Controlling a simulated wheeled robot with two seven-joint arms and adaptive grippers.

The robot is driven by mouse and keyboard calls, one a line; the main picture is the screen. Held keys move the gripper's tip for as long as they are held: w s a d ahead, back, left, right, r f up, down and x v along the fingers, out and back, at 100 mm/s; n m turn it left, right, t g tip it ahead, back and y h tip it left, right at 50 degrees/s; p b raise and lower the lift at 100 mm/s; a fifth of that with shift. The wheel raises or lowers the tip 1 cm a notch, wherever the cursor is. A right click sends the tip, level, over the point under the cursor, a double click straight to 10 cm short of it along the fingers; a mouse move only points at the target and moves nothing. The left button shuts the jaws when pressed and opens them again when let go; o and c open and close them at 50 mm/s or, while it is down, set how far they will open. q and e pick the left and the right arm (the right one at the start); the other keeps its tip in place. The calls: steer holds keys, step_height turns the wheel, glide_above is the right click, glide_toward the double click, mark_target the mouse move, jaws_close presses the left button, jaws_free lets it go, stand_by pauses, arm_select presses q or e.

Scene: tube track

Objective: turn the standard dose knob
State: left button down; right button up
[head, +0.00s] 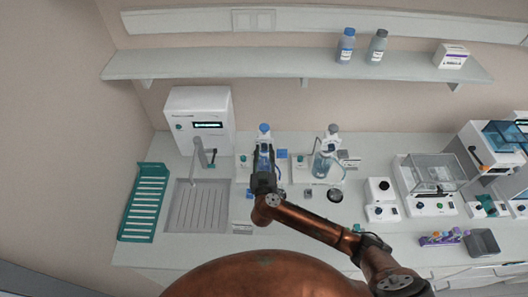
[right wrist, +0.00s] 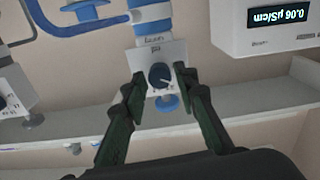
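The knob (right wrist: 160,75) is a dark blue dial with a pale pointer mark on a white label plate (right wrist: 144,55), seen in the right wrist view under a blue-banded bottle dispenser. The print is too small to read surely. My right gripper (right wrist: 162,87) has one finger on each side of the knob, with gaps visible, so it looks open and empty. In the head view, my right gripper (head: 264,158) is in front of the blue-capped dispenser bottle (head: 264,131) and hides the knob there. My left gripper does not show.
A second bottle dispenser (head: 324,165) with a grey cap stands to the right. A sink with a tap (head: 200,152) and a white display unit (head: 200,110) are at left. A balance (head: 430,175) stands at right. A shelf (head: 300,65) runs above.

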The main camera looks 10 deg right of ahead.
jaws_close()
